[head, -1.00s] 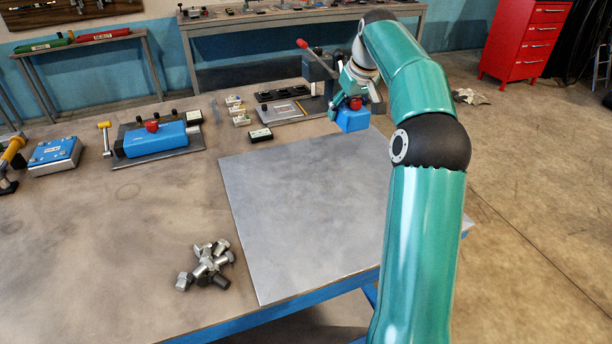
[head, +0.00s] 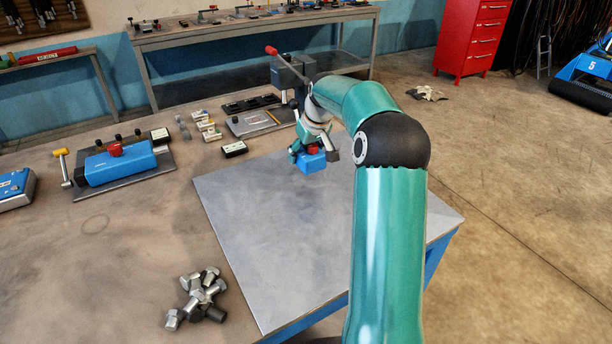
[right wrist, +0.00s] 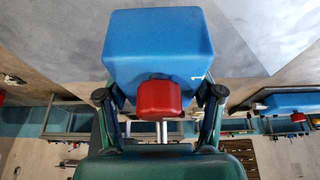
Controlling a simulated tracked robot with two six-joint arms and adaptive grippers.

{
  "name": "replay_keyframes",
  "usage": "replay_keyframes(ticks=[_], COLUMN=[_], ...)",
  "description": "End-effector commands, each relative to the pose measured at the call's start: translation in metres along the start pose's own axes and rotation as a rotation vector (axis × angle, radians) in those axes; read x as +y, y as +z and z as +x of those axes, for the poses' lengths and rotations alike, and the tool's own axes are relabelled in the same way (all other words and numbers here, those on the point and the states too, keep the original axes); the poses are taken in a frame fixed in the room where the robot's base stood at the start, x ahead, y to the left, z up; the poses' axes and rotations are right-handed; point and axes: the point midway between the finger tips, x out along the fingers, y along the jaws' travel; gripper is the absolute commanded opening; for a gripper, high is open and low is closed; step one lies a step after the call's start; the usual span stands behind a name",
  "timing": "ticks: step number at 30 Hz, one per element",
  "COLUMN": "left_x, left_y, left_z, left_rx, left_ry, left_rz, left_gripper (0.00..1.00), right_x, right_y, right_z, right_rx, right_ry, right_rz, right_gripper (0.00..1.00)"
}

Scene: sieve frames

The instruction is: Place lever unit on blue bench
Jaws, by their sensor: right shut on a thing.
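A blue block unit (head: 311,162) with a red knob is held in my right gripper (head: 310,148), over the far part of a grey metal plate. In the right wrist view the blue block (right wrist: 158,45) fills the top middle, with its red knob (right wrist: 159,98) on a short metal rod. My right gripper's dark fingers (right wrist: 158,97) are on either side of it. Whether the block touches the plate is unclear. The bench with a blue frame (head: 437,250) carries the grey plate (head: 260,225). My left gripper is out of view.
A dark upright unit with a red-tipped lever (head: 288,75) stands behind my gripper. A blue device with a red knob (head: 118,168) sits at the left on a dark base. Loose bolts (head: 197,293) lie near the front. Much of the plate is bare.

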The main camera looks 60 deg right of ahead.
Motion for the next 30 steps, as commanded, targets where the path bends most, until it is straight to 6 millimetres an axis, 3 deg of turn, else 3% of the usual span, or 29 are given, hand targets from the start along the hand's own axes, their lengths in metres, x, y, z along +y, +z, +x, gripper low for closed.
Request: replay_keyframes(ticks=[3,11,18,29,30], left_x=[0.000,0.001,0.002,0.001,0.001], left_y=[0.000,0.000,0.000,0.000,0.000], left_z=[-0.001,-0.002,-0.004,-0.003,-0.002], left_rx=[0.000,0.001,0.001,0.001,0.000], left_ry=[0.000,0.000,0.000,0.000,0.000], left_rz=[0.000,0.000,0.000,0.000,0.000], left_gripper=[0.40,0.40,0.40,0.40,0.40], right_x=[0.000,-0.001,-0.001,-0.001,-0.001], right_y=[0.007,0.013,0.025,0.027,0.028], right_z=[0.018,0.036,0.064,0.069,0.071], right_rx=[0.001,0.003,0.002,0.004,0.001], right_ry=[0.000,0.000,0.000,0.001,0.000], right_rz=[0.000,-0.002,-0.002,-0.002,-0.002], right_gripper=[0.07,0.07,0.07,0.07,0.68])
